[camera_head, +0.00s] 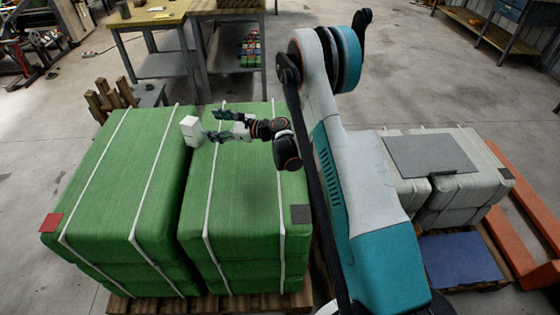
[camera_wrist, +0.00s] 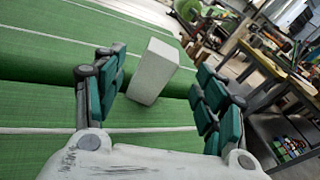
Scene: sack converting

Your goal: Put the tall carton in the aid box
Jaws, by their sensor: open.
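A white carton (camera_head: 191,130) shows by the gap between the two green bale stacks, near their far end. In the wrist view the plain white carton (camera_wrist: 153,72) is ahead of my palm, between the two finger lines, and looks tilted in the picture. My gripper (camera_head: 213,125) is open, its fingers pointing left toward the carton. I see no clear grip on it; whether a finger touches it I cannot tell. Its lower end meets green cloth in view, but exactly what it rests on is unclear. I cannot make out an aid box in either view.
Green strapped bales (camera_head: 115,180) stand on pallets, with a second green stack (camera_head: 245,200) beside them. Workbenches (camera_head: 155,17) stand behind. White bales (camera_head: 475,180) bearing a grey sheet (camera_head: 430,155) are right of my arm. Open floor (camera_head: 435,85) lies at the back right.

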